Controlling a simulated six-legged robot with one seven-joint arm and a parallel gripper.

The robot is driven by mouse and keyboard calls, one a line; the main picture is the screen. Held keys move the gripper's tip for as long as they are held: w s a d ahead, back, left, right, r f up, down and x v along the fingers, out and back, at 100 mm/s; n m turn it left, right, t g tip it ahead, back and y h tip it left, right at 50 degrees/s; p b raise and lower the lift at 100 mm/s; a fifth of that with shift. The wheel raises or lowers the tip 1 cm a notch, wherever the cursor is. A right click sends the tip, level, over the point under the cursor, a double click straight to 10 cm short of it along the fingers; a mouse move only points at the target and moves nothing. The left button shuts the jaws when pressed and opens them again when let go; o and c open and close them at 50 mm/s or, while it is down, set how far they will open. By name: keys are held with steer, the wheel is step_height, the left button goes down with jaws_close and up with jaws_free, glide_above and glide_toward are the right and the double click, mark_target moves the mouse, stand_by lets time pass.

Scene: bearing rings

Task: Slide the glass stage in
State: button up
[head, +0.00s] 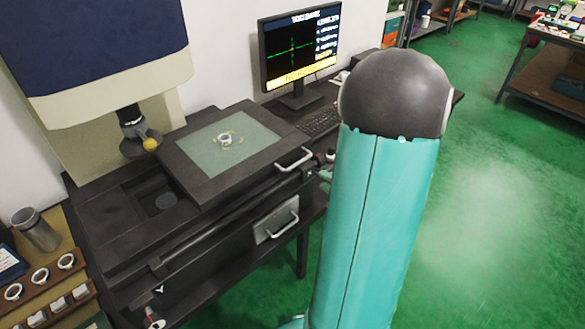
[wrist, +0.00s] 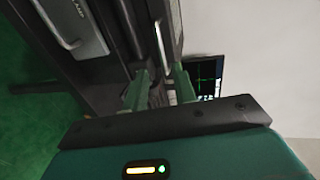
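The glass stage is a dark square frame with a pale green glass pane (head: 222,142). It sits on the machine's dark bed, to the right of the overhead probe head (head: 140,143). A small metal ring (head: 225,140) lies on the glass near its middle. The stage's light bar handle (head: 294,160) is on its right edge; it also shows in the wrist view (wrist: 161,48). My gripper (wrist: 160,73) is open, its green fingers apart, with the handle lined up between them. Whether the fingers touch the handle I cannot tell. In the head view my arm hides most of the gripper.
A second handle (head: 284,225) is on a light plate on the machine's front below the stage. A monitor (head: 300,47) and keyboard (head: 320,121) stand behind. A rack with several rings (head: 40,276) and a metal cup (head: 36,230) are at left. Green floor at right is open.

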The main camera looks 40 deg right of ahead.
mark_target(296, 163)
steer(key=x, duration=1.3)
steer(key=shift+w+d, duration=0.15)
steer(key=shift+d, duration=0.1)
jaws_close()
